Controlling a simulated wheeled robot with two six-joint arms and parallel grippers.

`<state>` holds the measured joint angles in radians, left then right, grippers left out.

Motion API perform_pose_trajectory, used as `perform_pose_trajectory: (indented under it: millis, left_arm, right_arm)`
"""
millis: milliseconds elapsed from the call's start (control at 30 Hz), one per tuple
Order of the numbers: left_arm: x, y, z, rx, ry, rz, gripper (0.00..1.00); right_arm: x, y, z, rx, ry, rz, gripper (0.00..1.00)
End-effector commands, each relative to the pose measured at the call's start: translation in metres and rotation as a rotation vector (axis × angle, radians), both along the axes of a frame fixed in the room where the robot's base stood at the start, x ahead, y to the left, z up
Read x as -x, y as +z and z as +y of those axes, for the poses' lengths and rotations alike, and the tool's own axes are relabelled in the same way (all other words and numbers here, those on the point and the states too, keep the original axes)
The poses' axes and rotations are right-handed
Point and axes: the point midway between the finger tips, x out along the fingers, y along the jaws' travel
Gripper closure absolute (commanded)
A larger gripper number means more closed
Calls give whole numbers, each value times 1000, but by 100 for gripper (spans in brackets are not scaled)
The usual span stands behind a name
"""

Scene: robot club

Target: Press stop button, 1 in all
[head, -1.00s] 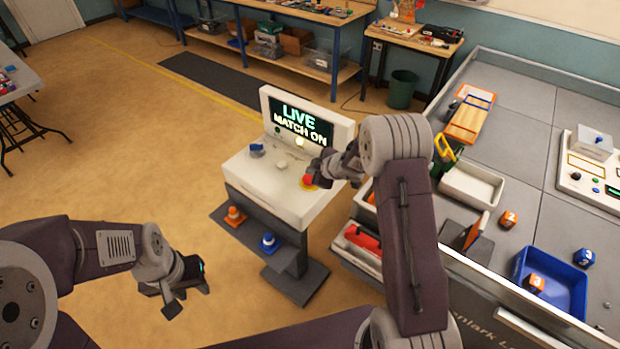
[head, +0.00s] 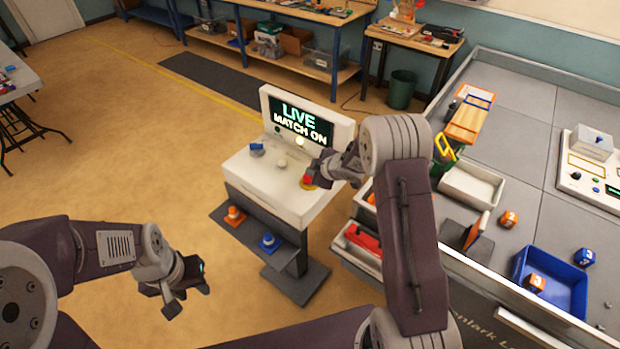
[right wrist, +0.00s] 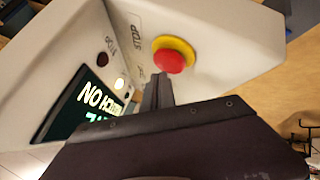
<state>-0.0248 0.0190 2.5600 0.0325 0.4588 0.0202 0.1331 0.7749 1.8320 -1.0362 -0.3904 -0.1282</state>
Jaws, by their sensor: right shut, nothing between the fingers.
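The red stop button (head: 308,180) on a yellow ring sits on the sloped top of a white console (head: 262,188). It also shows in the right wrist view (right wrist: 168,61), beyond the fingertips. My right gripper (head: 316,170) is just above and right of the button in the head view, partly covering it. In the right wrist view its fingers (right wrist: 158,90) are shut with nothing between them. I cannot tell whether they touch the button. The console screen (head: 301,120) reads "LIVE MATCH ON". My left gripper (head: 187,296) is open and empty, low at the left, away from the console.
A blue control (head: 257,150) and a pale button (head: 282,164) share the console top. A grey field table (head: 520,150) with trays and cubes is at the right. The floor left of the console is clear.

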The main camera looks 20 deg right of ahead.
Motion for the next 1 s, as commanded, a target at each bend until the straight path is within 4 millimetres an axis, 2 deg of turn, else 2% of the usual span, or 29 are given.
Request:
perform_pose_trajectory:
  millis: [1000]
  left_arm:
    - [0,-9,0,0,0,0,64]
  right_arm:
    - [0,-11,0,-1,-1,0,100]
